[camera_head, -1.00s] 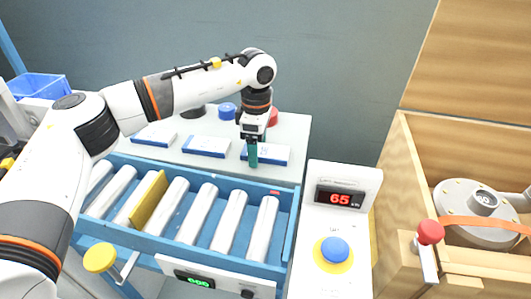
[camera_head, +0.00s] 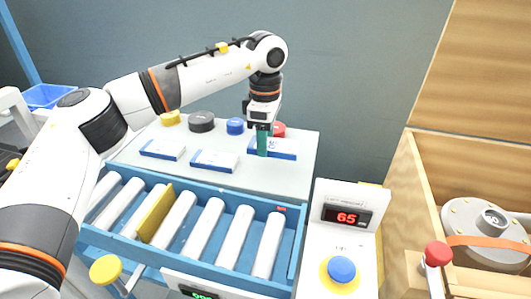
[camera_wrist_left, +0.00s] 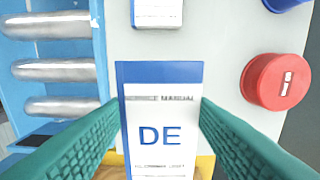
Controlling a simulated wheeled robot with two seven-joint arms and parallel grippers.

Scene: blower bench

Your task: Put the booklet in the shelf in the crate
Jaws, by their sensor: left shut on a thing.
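My left gripper (camera_head: 263,143) is shut on a white booklet with a blue edge (camera_head: 287,149), at the right end of the grey shelf top (camera_head: 140,142). In the left wrist view the booklet (camera_wrist_left: 160,115), marked DE, sits between the green fingers (camera_wrist_left: 160,108), which touch its two side edges. It appears slightly above the shelf; the exact gap is hard to tell. A wooden crate (camera_head: 408,180) stands at the right with a grey round blower (camera_head: 487,235) and an orange strap in it. My right gripper is not in view.
Two more booklets (camera_head: 214,161) (camera_head: 162,149) lie on the shelf. Yellow, black, blue and red (camera_head: 279,130) round pieces stand behind them. A blue roller tray (camera_head: 190,265) lies in front. A panel reading 65 (camera_head: 345,216) stands between shelf and crate. A blue bin (camera_head: 45,96) is far left.

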